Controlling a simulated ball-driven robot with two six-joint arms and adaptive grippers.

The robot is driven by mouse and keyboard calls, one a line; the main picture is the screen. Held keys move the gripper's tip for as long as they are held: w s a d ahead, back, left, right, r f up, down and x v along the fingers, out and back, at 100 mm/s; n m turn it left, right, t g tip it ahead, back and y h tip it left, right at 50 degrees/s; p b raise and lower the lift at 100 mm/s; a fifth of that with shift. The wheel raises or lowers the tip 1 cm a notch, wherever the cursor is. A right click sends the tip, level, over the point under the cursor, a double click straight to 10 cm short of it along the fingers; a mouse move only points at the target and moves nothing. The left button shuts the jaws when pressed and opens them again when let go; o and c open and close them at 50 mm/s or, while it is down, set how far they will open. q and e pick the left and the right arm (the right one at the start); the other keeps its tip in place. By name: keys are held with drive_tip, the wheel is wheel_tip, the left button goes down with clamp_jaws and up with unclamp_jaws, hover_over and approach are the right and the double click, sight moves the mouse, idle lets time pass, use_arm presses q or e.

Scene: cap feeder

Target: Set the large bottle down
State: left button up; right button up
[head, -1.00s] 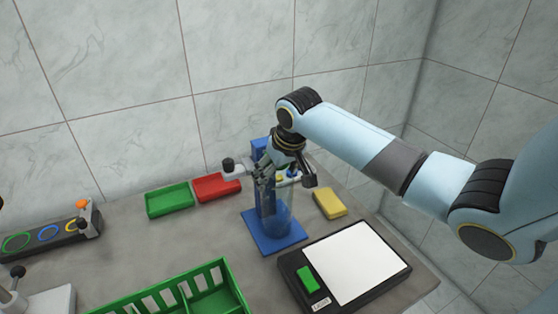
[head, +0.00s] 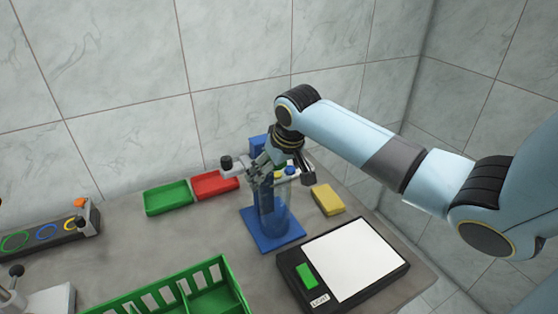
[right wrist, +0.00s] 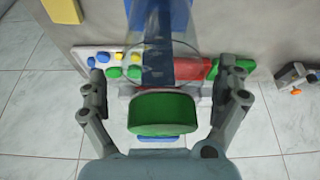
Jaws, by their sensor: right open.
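The large bottle (head: 281,219) is clear and bluish. It stands upright on the square base of a blue stand (head: 259,239), in front of its post. In the right wrist view the clear body (right wrist: 153,38) shows beyond a green cap (right wrist: 165,112). My right gripper (head: 283,172) is over the bottle's top, and its fingers hide that part in the head view. In the right wrist view the fingers stand apart on both sides of the cap, with visible gaps. My left gripper is not in view.
A green tray (head: 168,198) and a red tray (head: 214,185) lie near the wall. A green crate (head: 225,285) is in front. Bare counter lies left of the stand.

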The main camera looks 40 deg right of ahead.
drive_tip(key=v, duration=1.1)
drive_tip(key=shift+s+r, duration=0.2)
drive_tip(key=shift+a, duration=0.1)
